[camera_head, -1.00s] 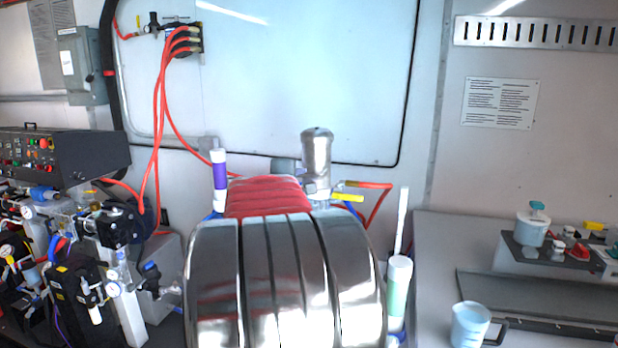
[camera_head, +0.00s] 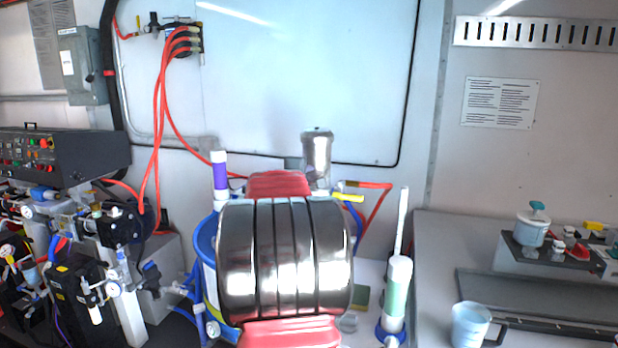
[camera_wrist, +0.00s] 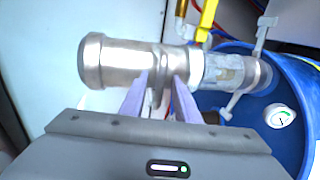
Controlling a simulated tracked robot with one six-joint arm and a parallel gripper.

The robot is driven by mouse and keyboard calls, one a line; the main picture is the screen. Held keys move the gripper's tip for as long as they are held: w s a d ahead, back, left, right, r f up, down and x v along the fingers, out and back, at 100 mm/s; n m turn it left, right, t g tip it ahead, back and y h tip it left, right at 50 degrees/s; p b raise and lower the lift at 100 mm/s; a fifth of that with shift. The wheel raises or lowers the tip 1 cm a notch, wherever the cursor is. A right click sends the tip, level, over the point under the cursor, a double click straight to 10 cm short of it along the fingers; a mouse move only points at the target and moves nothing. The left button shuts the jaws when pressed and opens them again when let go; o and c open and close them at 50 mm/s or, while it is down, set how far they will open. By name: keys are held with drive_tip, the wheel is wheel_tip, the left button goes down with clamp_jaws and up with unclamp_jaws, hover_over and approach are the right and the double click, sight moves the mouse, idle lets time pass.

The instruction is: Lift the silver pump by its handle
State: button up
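The silver pump (camera_head: 317,157) stands upright behind my arm in the head view; my arm hides its lower part. In the wrist view the pump (camera_wrist: 118,64) spans the picture from left to right, with a wide rounded silver body and a narrower clear section (camera_wrist: 230,71) reaching the blue drum. My gripper (camera_wrist: 163,77) has its two pale purple fingers apart, tips at the pump's ringed middle. A narrow silver part shows between the fingers; I cannot tell whether they touch it. The gripper is hidden in the head view.
A yellow valve lever (camera_wrist: 208,20) is close above the pump. In the head view, a white-and-green tube (camera_head: 397,294) stands right of my arm, a white-and-purple one (camera_head: 219,176) left. Red hoses hang behind.

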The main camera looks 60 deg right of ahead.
clamp_jaws()
drive_tip(key=shift+f, duration=0.1)
idle(0.5)
